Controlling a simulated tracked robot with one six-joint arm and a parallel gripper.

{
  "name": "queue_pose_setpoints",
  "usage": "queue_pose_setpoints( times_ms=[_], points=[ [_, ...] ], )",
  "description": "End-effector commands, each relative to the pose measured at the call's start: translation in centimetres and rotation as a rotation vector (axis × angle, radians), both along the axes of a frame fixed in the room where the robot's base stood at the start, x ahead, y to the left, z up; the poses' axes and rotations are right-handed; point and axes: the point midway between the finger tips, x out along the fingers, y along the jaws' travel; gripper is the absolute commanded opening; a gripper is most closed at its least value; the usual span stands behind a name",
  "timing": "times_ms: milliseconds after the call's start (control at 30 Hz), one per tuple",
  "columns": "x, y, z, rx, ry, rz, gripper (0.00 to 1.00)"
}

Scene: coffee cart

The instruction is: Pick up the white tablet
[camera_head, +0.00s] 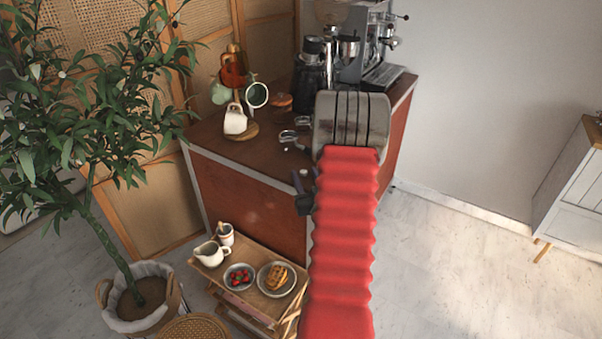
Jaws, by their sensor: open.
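I cannot make out a white tablet in the head view. My red-sleeved arm rises from the bottom to a grey metal joint and hides part of the cart (240,200) behind it. A dark forked part beside the sleeve, in front of the cart's side, looks like my gripper (303,188). It is partly hidden by my arm, and I see nothing held in it. The gripper appears open.
The cart top holds an espresso machine (362,50), a dark grinder or jug (309,70) and a tilted white mug (235,120). A low wooden stand (255,298) holds a cream pitcher (211,253), berries and waffles. A potted tree (140,290) stands left.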

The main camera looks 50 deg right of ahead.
Motion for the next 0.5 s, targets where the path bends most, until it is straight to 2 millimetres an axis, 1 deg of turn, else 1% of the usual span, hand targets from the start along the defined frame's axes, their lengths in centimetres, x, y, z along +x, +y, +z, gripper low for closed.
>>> queue_pose_setpoints(
  times_ms=[500],
  points=[
    [-0.49,-0.34,-0.08,0.001,0.002,-0.01,0.42]
  ],
)
